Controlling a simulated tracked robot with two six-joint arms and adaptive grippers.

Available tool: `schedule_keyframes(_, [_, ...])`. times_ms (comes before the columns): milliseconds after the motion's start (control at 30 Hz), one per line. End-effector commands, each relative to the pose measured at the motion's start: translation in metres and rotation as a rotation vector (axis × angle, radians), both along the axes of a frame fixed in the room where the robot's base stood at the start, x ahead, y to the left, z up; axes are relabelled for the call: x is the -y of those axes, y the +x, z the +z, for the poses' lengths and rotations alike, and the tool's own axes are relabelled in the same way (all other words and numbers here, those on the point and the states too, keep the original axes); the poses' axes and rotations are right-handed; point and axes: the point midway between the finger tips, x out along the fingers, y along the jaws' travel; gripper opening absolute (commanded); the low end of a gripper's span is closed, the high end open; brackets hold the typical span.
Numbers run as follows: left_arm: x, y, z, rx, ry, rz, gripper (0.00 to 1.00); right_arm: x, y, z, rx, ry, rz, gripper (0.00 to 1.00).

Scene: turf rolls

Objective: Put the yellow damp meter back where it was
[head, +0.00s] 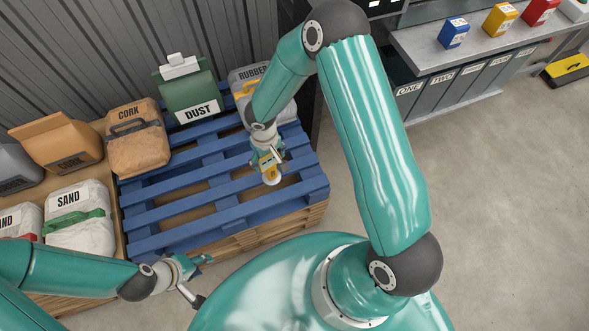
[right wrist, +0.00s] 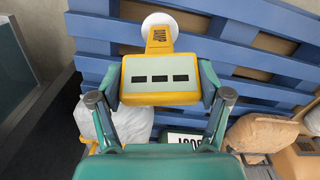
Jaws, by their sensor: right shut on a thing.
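The yellow damp meter (head: 271,173) is in my right gripper (head: 268,160), above the right part of the blue pallet (head: 185,212). In the right wrist view the yellow meter (right wrist: 160,95) shows a pale screen with three black bars, a "DAMP" label and a white round head. The fingers of my right gripper (right wrist: 160,84) are shut on both sides of its body. The head end points down toward the slats; I cannot tell the exact gap. My left gripper (head: 198,280) is open and empty by the pallet's front left edge.
On the pallet's back edge stand a green "DUST" bag (head: 190,97) and a grey "RUBBER" bag (head: 245,85). Cork (head: 138,140) and sand (head: 80,218) bags stand left. A grey shelf (head: 430,47) at right holds small coloured boxes. The pallet's middle is clear.

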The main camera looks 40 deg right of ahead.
Motion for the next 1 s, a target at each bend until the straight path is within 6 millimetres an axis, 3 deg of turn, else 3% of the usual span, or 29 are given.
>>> schedule_keyframes(167, [0.000, 0.000, -0.013, 0.000, 0.000, 0.000, 0.40, 0.008, 0.011, 0.002, 0.006, -0.001, -0.016, 0.07])
schedule_keyframes(267, [0.000, 0.000, -0.033, 0.000, 0.000, 0.000, 0.40, 0.022, 0.025, 0.009, 0.012, 0.000, -0.042, 0.07])
schedule_keyframes(400, [0.000, 0.000, -0.078, 0.000, 0.000, 0.000, 0.40, 0.051, 0.046, 0.037, 0.017, 0.002, -0.112, 0.07])
schedule_keyframes(500, [0.000, 0.000, -0.112, 0.000, 0.000, 0.000, 0.40, 0.067, 0.049, 0.066, 0.019, 0.004, -0.164, 0.07])
schedule_keyframes(733, [0.000, 0.000, -0.173, 0.000, 0.000, 0.000, 0.40, 0.077, 0.022, 0.132, 0.016, 0.006, -0.233, 0.07])
schedule_keyframes(900, [0.000, 0.000, -0.194, 0.000, 0.000, 0.000, 0.40, 0.075, -0.002, 0.163, 0.008, 0.005, -0.236, 0.07])
schedule_keyframes(1000, [0.000, 0.000, -0.199, 0.000, 0.000, 0.000, 0.40, 0.074, -0.010, 0.170, 0.004, 0.003, -0.233, 0.07])
